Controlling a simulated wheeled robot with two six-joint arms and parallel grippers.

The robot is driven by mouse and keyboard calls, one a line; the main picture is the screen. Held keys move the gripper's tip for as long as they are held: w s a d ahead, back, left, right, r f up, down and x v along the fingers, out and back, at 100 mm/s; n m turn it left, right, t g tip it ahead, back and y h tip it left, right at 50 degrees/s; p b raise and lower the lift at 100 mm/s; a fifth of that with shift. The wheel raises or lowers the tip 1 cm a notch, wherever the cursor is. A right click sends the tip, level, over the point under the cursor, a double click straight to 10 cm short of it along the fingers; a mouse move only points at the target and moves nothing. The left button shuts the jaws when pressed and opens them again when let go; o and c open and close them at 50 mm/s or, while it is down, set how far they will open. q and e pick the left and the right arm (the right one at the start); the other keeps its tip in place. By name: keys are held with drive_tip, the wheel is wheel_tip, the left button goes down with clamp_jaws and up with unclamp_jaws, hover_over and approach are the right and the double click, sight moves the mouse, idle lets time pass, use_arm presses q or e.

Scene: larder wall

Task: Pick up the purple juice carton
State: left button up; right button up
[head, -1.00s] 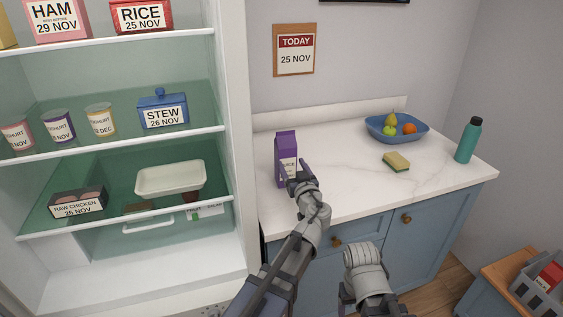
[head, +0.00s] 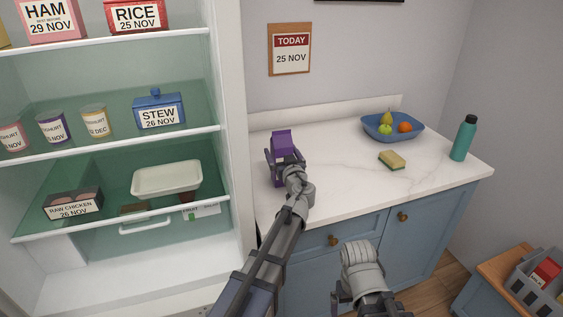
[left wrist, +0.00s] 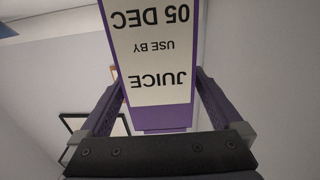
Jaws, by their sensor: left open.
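The purple juice carton (head: 282,140) stands upright on the white counter near its left end. My left gripper (head: 285,160) is open at the carton's near side and hides much of its lower part. In the left wrist view the carton (left wrist: 158,52) appears upside down, its white label reading JUICE, USE BY, 05 DEC. The left fingers (left wrist: 160,105) stand on either side of it, with a gap seen at the right finger. My right arm shows at the bottom of the head view, but I cannot tell the state of its gripper.
The white counter (head: 340,185) also holds a blue fruit bowl (head: 366,128), a sponge (head: 391,159) and a teal bottle (head: 465,138). The open fridge shelves, with a blue STEW pot (head: 158,111), stand close on the left. A grey crate (head: 525,287) sits at lower right.

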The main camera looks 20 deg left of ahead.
use_arm(q)
clamp_jaws()
idle(0.8)
